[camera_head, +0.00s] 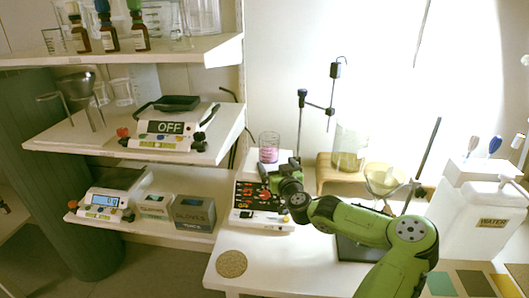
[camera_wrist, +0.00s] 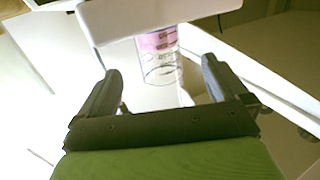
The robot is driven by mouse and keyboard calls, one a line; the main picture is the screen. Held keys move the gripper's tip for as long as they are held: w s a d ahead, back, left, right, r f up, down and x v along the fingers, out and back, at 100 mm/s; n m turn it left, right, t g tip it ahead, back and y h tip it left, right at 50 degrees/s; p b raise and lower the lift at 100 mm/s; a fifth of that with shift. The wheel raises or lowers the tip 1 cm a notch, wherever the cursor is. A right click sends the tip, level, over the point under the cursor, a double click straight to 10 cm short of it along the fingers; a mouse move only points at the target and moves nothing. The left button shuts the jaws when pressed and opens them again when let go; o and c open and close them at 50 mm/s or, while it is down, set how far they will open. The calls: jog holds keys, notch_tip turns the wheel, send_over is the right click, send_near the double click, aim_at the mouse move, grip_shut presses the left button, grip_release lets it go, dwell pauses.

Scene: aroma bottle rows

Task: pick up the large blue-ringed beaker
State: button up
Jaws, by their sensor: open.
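I cannot make out a blue ring on any beaker in either view. A clear beaker with a pink band (camera_wrist: 160,52) shows in the wrist view, beyond and between my finger tips, apart from both. My gripper (camera_wrist: 160,67) is open and empty. In the head view my gripper (camera_head: 278,168) is over the far side of the balance, close in front of the pink beaker. Several clear beakers (camera_head: 202,18) stand on the top shelf, partly cut off.
A large glass vessel (camera_head: 349,148) on a wooden stand (camera_head: 326,176) and a funnel (camera_head: 385,180) stand to the right. A white water container (camera_head: 480,210) is farther right. Shelves (camera_head: 75,138) stand at left.

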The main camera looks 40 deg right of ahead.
aim_at(271, 155)
jog(key=b+x, duration=0.1)
jog(key=x, duration=0.8)
jog(key=shift+d, duration=0.2)
jog(key=shift+c, duration=0.3)
jog(key=c, duration=1.2)
